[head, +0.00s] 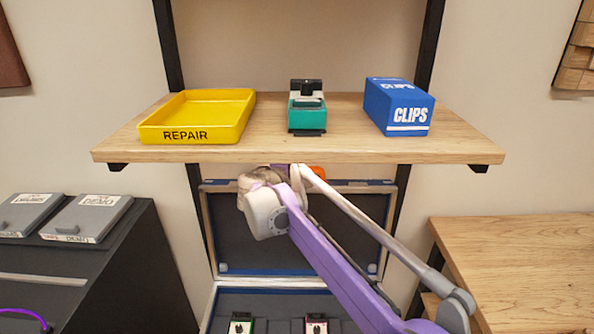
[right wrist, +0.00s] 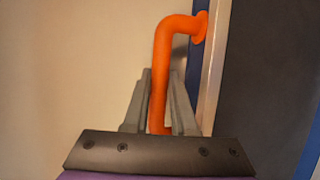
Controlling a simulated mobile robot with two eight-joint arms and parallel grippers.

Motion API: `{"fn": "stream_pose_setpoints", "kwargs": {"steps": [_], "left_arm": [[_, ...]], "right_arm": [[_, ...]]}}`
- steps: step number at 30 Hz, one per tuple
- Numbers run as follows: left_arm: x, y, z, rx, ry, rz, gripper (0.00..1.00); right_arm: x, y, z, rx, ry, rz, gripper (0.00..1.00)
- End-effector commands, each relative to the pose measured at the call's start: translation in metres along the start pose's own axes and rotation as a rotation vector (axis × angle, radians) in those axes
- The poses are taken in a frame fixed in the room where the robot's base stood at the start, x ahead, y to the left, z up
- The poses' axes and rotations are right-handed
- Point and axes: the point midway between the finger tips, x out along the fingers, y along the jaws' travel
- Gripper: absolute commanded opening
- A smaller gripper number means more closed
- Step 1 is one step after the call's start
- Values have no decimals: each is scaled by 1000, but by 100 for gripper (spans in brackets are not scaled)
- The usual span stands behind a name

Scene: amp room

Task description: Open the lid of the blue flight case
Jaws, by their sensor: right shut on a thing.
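The blue-trimmed flight case stands below the shelf in the head view, its dark lid (head: 229,240) raised nearly upright at the back of the case base (head: 272,302). An orange handle sits on the lid's upper edge, partly hidden by my right arm in the head view (head: 317,172). In the right wrist view the handle (right wrist: 160,75) is a bent bar fixed to the lid's edge. My right gripper (right wrist: 160,95) is shut on it, one finger on each side. In the head view its fingers are hidden behind my wrist. My left gripper is not in view.
A wooden shelf (head: 300,150) juts out just above the lid, bearing a yellow REPAIR tray (head: 188,133), a green pedal (head: 307,116) and a blue CLIPS box (head: 400,106). Pedals (head: 317,324) (head: 241,323) lie in the base. A dark cabinet (head: 130,265) and wooden table (head: 520,260) flank it.

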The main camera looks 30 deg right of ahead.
Motion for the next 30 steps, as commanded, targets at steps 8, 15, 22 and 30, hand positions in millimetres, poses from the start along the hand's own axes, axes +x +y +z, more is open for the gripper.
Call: {"fn": "stream_pose_setpoints", "kwargs": {"steps": [8, 15, 22, 30], "left_arm": [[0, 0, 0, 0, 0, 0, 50], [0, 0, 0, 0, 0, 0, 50], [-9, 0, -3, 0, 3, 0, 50], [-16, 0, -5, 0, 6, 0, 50]], "right_arm": [[0, 0, 0, -1, 1, 1, 0], [-2, 0, 0, 0, 1, 4, 0], [-37, -6, 14, 35, 3, 90, 0], [-75, -18, 30, 81, 3, 197, 0]]}}
